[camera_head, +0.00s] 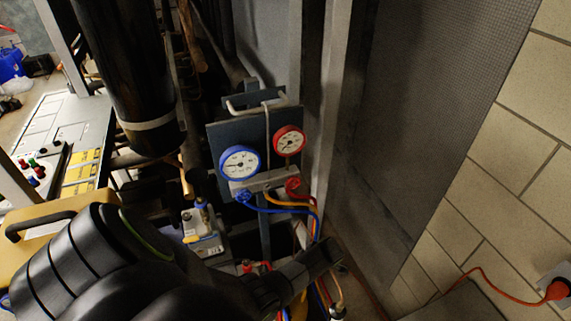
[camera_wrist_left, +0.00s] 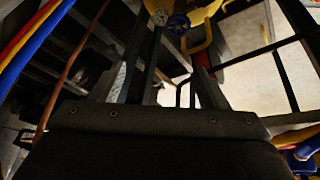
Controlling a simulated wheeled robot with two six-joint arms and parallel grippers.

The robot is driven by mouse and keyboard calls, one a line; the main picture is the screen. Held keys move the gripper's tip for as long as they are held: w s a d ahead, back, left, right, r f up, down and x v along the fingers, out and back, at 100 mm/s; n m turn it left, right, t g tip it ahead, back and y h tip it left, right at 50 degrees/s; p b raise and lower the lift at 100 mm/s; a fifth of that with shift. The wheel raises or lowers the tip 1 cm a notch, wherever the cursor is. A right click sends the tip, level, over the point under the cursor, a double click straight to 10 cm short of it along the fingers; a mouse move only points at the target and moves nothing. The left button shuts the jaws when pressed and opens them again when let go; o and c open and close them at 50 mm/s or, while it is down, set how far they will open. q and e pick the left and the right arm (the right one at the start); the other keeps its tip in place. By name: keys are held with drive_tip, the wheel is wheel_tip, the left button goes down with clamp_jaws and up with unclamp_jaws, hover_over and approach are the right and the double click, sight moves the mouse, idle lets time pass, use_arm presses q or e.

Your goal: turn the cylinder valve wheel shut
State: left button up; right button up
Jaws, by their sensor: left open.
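A small blue round wheel (camera_wrist_left: 178,22), which looks like the cylinder valve wheel, shows near the top of the left wrist view, beside yellow parts. No contact with the wheel shows, and nothing is seen between the fingers. In the head view my left arm comes in from the lower left and covers much of the low area. I cannot make out the wheel or the fingertips there. My right gripper is not in view.
A gauge panel with a blue gauge (camera_head: 240,162) and a red gauge (camera_head: 289,140) stands beyond my arm, with coloured hoses (camera_head: 280,208) hanging below. A yellow case (camera_head: 40,222) is at left. A metal post and mesh panel (camera_head: 420,120) bound the right. Hoses (camera_wrist_left: 30,45) cross the wrist view's left.

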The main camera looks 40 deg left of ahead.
use_arm(q)
drive_tip(key=shift+g+h, duration=0.3)
drive_tip(key=shift+g, duration=0.1)
drive_tip(key=b+x, duration=0.2)
drive_tip(key=x, duration=0.3)
drive_tip(key=s+d+b+x, duration=0.1)
drive_tip(key=b+x, duration=0.2)
drive_tip(key=x, duration=0.2)
drive_tip(key=b+x, duration=0.3)
drive_tip(key=x, duration=0.2)
drive_tip(key=shift+s+d+f, duration=0.2)
drive_tip(key=shift+s+f, duration=0.05)
drive_tip(key=shift+f, duration=0.3)
drive_tip(key=shift+b+x, duration=0.8)
drive_tip(key=shift+x, duration=0.05)
drive_tip(key=shift+a+r, duration=0.1)
drive_tip(key=c, duration=1)
drive_tip(key=shift+s+m, duration=0.1)
drive_tip(key=shift+m, duration=0.2)
